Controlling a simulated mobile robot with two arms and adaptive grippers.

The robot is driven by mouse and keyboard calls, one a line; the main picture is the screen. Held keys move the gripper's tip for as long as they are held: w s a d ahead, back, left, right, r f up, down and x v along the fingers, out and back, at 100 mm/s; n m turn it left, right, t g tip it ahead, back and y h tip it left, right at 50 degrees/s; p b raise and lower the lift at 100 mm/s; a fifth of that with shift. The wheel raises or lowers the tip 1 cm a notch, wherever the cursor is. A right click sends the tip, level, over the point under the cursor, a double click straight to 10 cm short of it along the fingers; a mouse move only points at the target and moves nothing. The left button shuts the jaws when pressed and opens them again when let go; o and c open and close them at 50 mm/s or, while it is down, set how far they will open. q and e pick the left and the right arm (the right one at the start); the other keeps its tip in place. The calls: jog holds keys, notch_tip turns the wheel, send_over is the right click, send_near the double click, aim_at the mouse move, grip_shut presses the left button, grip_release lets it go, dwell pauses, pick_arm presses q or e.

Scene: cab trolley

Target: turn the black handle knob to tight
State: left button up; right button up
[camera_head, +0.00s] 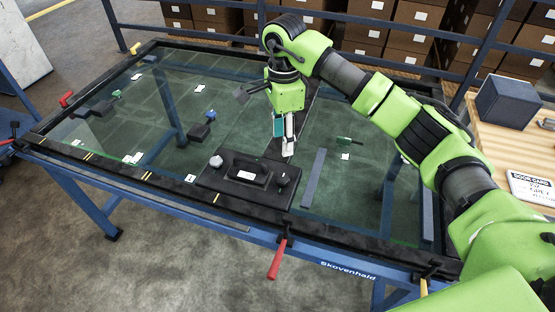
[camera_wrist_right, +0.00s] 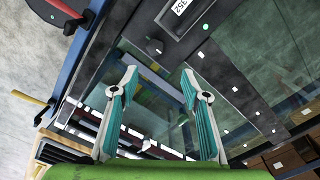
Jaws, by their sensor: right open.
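A black panel (camera_head: 225,187) lies on the near middle of the glass-topped table. A small black handle knob (camera_head: 283,180) stands at the panel's right end; which way it is turned is too small to tell. My right gripper (camera_head: 285,150) hangs above and behind the panel's right end, fingers pointing down, apart from the knob. In the right wrist view my right gripper (camera_wrist_right: 158,80) is open, with nothing between its teal pads. A dark round shape, perhaps the knob (camera_wrist_right: 153,47), shows beyond the fingertips. My left gripper is not in view.
A silver-grey knob (camera_head: 216,162) stands at the panel's left end. A red-handled clamp (camera_head: 277,260) is on the table's front edge. A wooden bench (camera_head: 503,150) with a dark box (camera_head: 508,102) stands at right. The glass right of the panel holds a grey strip (camera_head: 314,178).

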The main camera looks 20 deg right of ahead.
jog(key=p, duration=0.2)
send_over(283, 178)
notch_tip(283, 178, down, 6)
jog(key=shift+s+f, duration=0.1)
jog(key=shift+f, duration=0.1)
notch_tip(283, 178, down, 6)
jog(key=shift+r+p, duration=0.2)
jog(key=shift+p, duration=0.25)
jog(key=shift+f, duration=0.3)
jog(key=shift+w+f, duration=0.2)
jog(key=shift+f, duration=0.05)
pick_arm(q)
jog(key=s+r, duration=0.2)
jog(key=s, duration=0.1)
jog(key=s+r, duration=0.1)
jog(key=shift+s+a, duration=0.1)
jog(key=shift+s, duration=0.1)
pick_arm(e)
jog(key=c, duration=1.1)
